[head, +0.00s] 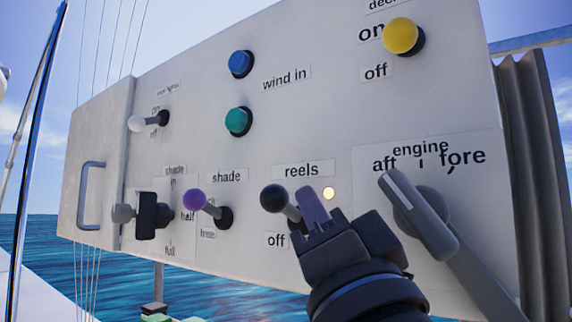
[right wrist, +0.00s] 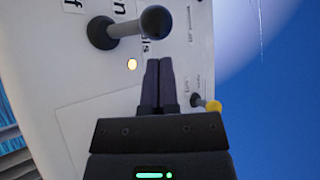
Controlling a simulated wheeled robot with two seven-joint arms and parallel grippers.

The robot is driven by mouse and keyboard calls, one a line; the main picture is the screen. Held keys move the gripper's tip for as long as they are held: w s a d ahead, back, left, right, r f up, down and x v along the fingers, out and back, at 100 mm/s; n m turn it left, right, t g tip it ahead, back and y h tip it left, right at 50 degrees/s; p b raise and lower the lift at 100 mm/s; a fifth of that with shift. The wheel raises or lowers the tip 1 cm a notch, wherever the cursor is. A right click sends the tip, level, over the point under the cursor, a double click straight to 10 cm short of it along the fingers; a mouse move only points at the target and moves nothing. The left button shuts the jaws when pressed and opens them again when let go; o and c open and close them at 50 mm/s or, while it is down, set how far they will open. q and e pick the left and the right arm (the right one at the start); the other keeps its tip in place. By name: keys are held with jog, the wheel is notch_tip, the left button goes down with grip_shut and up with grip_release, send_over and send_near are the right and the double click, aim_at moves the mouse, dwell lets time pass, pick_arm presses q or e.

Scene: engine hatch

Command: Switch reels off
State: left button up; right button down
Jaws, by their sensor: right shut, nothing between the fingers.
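The reels switch has a black ball knob (head: 274,198) on a short grey stem, below the "reels" label (head: 301,170) and above the "off" label (head: 275,240). A small round light (head: 329,193) beside it glows warm yellow. My right gripper (head: 312,205) is shut and empty, with its fingers just right of the knob in the head view, hiding part of the switch's base. In the right wrist view the shut fingertips (right wrist: 158,62) lie close below the knob (right wrist: 158,20); contact is not clear. The lit lamp (right wrist: 132,64) shows left of them. My left gripper is not in view.
A purple shade knob (head: 194,199) and a dark shade selector (head: 150,215) stand to the left. The grey engine lever (head: 420,215) stands close on the right. Green (head: 238,121) and blue (head: 240,64) buttons and a yellow knob (head: 400,36) are above.

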jog(key=p+x, duration=0.1)
jog(key=x, duration=0.2)
jog(key=shift+w, duration=0.15)
jog(key=shift+f, duration=0.1)
jog(key=shift+a+f+n+y+b, duration=0.1)
jog(key=shift+n+y+b, duration=0.3)
jog(key=shift+n, duration=0.2)
